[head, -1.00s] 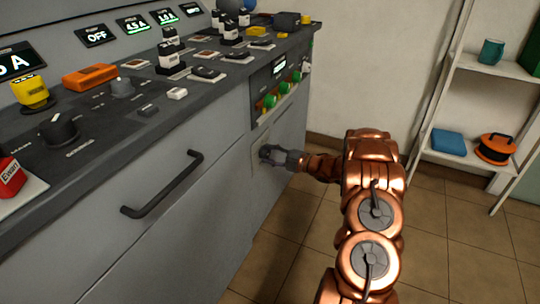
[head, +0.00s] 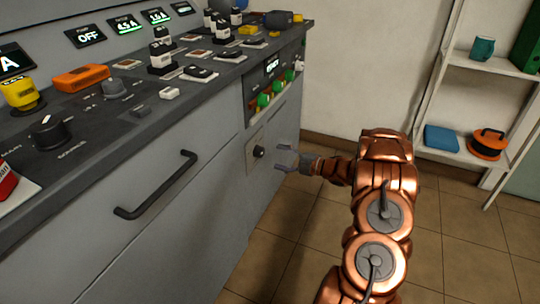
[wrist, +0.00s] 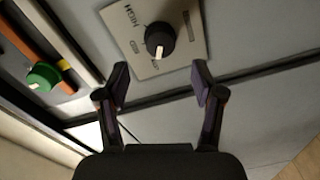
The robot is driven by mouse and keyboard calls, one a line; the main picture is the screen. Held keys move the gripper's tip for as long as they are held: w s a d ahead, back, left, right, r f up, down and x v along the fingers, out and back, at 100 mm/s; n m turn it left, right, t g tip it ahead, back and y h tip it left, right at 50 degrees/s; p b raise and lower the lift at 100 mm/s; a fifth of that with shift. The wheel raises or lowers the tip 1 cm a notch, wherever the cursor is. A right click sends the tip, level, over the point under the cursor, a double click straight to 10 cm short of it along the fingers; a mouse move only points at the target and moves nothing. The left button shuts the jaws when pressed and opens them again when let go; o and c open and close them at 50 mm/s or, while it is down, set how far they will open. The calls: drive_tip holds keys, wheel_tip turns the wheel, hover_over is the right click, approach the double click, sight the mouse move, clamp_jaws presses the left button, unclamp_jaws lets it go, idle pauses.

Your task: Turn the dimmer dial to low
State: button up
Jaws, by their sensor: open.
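The dimmer dial (head: 259,151) is a black knob on a pale plate (head: 252,160) on the cabinet's front, below the green-knobbed panel. In the wrist view the dial (wrist: 160,40) shows a white mark pointing down the picture, towards my gripper and away from the HIGH label. Small lettering near the mark is too small to read surely. My gripper (head: 280,157) is open and empty, a short way out from the dial. In the wrist view its fingertips (wrist: 160,76) stand apart below the knob, touching nothing.
A dark drawer handle (head: 157,186) sticks out left of the plate. Green knobs (head: 270,94) sit above it; one also shows in the wrist view (wrist: 43,76). A white shelf (head: 455,95) stands at the right. The floor between is clear.

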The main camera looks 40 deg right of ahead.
drive_tip(key=shift+v, duration=2.6)
drive_tip(key=w+d+r+m+h+p, duration=0.1)
drive_tip(key=w+r+m+h+p, duration=0.1)
drive_tip(key=w+r+h+p, duration=0.3)
drive_tip(key=w+d+r+m+g+h+p, duration=0.1)
drive_tip(key=r+m+h+p, duration=0.1)
drive_tip(key=r, duration=0.6)
drive_tip(key=w+d+r+m+h+p, duration=0.2)
drive_tip(key=w+r+h+p, duration=0.15)
drive_tip(key=r, duration=0.25)
drive_tip(key=s+a+r+m+g+h+p, duration=0.25)
drive_tip(key=r+m+p, duration=0.2)
drive_tip(key=r, duration=0.35)
drive_tip(key=s+a+r+m+g+h+p, duration=0.2)
drive_tip(key=s+r+m+p, duration=0.1)
drive_tip(key=r+p, duration=0.3)
drive_tip(key=s+a+r+m+g+y+p, duration=0.2)
drive_tip(key=s+a+r+p, duration=0.3)
drive_tip(key=s+a, duration=0.6)
drive_tip(key=s+a+r+m+g+y+p, duration=0.1)
drive_tip(key=s+a+r+m+g+p, duration=0.2)
drive_tip(key=s+a, duration=0.8)
drive_tip(key=s+a+r+m+g+y+p, duration=0.2)
drive_tip(key=s+a+r+g+p, duration=0.4)
drive_tip(key=s+a, duration=0.6)
drive_tip(key=s+r+p, duration=0.2)
drive_tip(key=s, duration=0.5)
drive_tip(key=shift+y, duration=0.3)
